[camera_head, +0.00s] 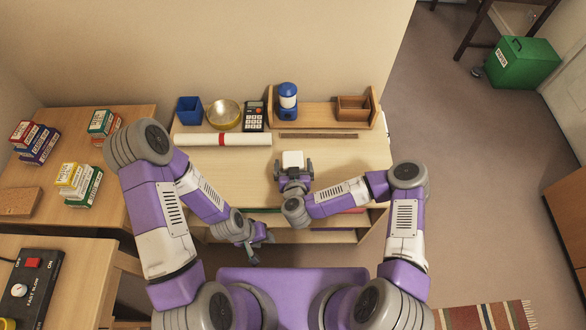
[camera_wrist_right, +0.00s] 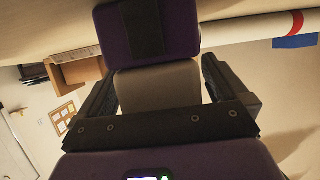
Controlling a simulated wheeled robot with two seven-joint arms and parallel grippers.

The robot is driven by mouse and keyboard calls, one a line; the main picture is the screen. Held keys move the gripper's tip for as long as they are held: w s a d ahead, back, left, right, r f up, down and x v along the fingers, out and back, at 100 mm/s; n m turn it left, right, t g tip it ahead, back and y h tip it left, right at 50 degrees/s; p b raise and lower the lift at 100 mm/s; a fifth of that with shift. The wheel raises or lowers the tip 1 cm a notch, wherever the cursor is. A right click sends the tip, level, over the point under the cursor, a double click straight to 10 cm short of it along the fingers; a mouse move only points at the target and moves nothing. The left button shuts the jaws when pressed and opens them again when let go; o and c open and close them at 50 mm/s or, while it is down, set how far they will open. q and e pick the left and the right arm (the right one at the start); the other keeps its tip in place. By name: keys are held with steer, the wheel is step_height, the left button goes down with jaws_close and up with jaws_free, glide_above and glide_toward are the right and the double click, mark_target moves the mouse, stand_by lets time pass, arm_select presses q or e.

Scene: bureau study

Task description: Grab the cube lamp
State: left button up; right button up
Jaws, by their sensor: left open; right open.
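The cube lamp (camera_head: 292,159) is a small white cube standing on the wooden desk, near the middle. My right gripper (camera_head: 293,169) is open just in front of it, with a finger toward each side. In the right wrist view a pale block (camera_wrist_right: 160,88), apparently the lamp, shows between the spread fingers of my right gripper (camera_wrist_right: 157,75). I cannot tell whether the fingers touch it. My left gripper (camera_head: 258,246) is open and empty, low at the front edge of the desk, well away from the lamp.
Behind the lamp are a dark strip (camera_head: 318,136), a wooden shelf (camera_head: 318,115) with a blue-and-white container (camera_head: 288,101), and a calculator (camera_head: 254,117). A white roll (camera_head: 240,139) lies to the left. The desk top right of the lamp (camera_head: 355,165) is clear.

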steer(key=c, duration=1.2)
steer(key=shift+r, duration=0.15)
